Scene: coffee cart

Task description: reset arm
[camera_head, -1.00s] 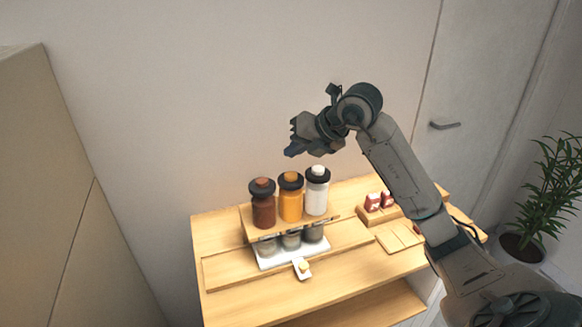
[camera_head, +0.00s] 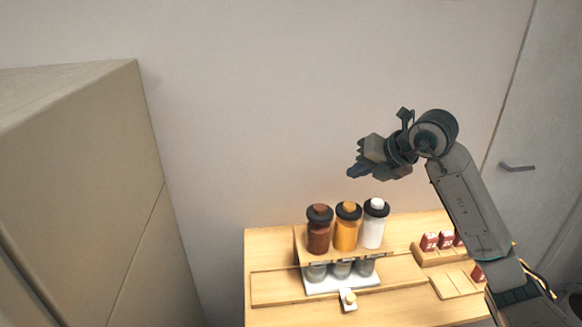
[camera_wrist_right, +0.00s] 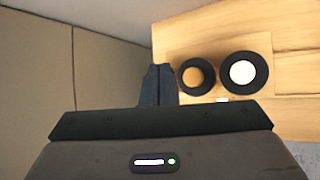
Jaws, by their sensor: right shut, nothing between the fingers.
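My right gripper (camera_head: 357,171) is raised above the wooden coffee cart (camera_head: 275,290), in front of the wall. It is shut and empty, and it points left in the head view. In the right wrist view its fingers (camera_wrist_right: 158,84) are together with nothing between them. Below it stand a dark red-brown bottle (camera_head: 318,232), an orange bottle (camera_head: 346,229) and a white bottle (camera_head: 373,228) on a small wooden rack. From the wrist, an orange round top (camera_wrist_right: 196,76) and a white one (camera_wrist_right: 243,71) show beside the fingers. My left gripper is not in view.
Grey containers (camera_head: 341,268) sit under the rack on a white base. A small white item with a yellow knob (camera_head: 348,299) lies in front. Red-and-white items (camera_head: 430,241) stand in a wooden holder at right. A tall beige cabinet (camera_head: 85,180) stands at left, a door (camera_head: 545,130) at right.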

